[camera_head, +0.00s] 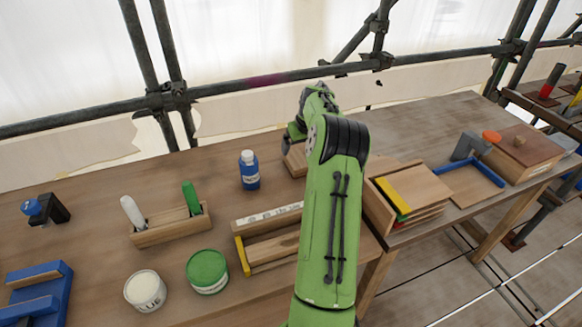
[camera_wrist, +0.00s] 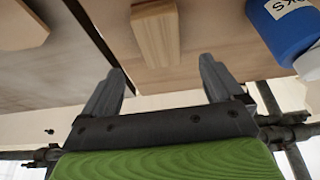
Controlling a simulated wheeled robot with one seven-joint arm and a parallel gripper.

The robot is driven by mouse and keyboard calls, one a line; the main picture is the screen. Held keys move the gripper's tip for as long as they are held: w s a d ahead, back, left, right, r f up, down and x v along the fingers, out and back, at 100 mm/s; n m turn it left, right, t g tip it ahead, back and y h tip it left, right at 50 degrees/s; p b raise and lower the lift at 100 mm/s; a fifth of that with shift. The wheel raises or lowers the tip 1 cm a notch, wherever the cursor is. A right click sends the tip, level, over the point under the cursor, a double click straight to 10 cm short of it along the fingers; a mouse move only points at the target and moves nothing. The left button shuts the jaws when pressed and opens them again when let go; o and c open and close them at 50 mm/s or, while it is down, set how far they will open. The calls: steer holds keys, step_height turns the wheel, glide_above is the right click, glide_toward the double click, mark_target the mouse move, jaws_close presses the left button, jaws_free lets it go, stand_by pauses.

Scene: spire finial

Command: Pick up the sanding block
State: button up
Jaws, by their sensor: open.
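A pale wooden block (camera_wrist: 155,35), which looks like the sanding block, lies on the bench. In the wrist view it is at the top middle, ahead of the gap between my fingers and apart from them. In the head view the block (camera_head: 295,161) shows beside my green arm, which hides part of it. My gripper (camera_wrist: 160,75) is open, with nothing between its fingers. In the head view my gripper (camera_head: 294,136) is largely hidden behind my wrist, close to the block.
A blue bottle (camera_head: 249,170) stands left of the block; it also shows in the wrist view (camera_wrist: 285,25). A wooden tray (camera_head: 172,226) holds handled tools. A green tin (camera_head: 207,271) and a white tub (camera_head: 145,290) stand nearer. Scaffold poles (camera_head: 240,83) run behind the bench.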

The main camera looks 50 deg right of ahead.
mark_target(296, 159)
steer(key=b+x, duration=0.1)
steer(key=x, duration=0.8)
steer(key=shift+a, duration=0.1)
steer(key=shift+s, duration=0.1)
steer(key=shift+f+b, duration=0.2)
steer(key=shift+b, duration=0.15)
steer(key=c, duration=1.1)
step_height(296, 159, up, 11)
steer(key=p, duration=0.3)
steer(key=shift+f, duration=0.2)
